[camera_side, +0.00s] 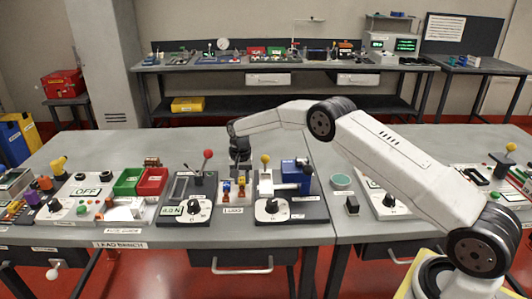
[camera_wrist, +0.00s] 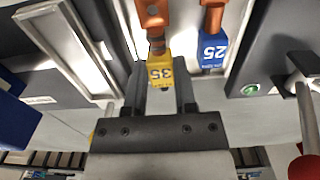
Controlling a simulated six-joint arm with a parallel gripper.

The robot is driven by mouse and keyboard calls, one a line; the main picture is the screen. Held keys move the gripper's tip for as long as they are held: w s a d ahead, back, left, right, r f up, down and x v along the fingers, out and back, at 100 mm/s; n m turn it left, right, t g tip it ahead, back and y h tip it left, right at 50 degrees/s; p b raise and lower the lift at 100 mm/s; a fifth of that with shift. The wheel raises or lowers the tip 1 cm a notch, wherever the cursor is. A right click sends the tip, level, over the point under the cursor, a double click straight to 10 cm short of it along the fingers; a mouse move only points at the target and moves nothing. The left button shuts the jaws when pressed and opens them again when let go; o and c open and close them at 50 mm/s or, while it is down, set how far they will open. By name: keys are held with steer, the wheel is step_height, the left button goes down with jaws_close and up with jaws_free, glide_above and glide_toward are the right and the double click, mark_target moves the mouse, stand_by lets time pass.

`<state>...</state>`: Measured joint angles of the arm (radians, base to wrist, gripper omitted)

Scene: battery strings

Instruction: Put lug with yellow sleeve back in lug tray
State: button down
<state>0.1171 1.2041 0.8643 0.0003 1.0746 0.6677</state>
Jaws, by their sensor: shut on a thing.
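The lug with the yellow sleeve (camera_wrist: 160,70), marked 35 and with a copper end, is between the fingers of my gripper (camera_wrist: 160,92) in the wrist view. My gripper is shut on its sleeve. A lug with a blue sleeve (camera_wrist: 213,50), marked 25, is close beside it on the right, outside the fingers. I cannot tell whether the yellow-sleeved lug touches the tray floor.
A dark tester with a red-knobbed lever (camera_side: 208,155) stands just left of the tray. A panel with a yellow-knobbed lever (camera_side: 265,159) and a blue block (camera_side: 295,173) stands just right. Green and red bins (camera_side: 151,181) are farther left.

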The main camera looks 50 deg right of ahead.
mark_target(242, 181)
steer(key=shift+f, duration=0.5)
steer(key=shift+c, duration=2.1)
jaws_free()
steer(key=shift+f, duration=0.15)
step_height(242, 181, up, 12)
steer(key=shift+r, duration=0.2)
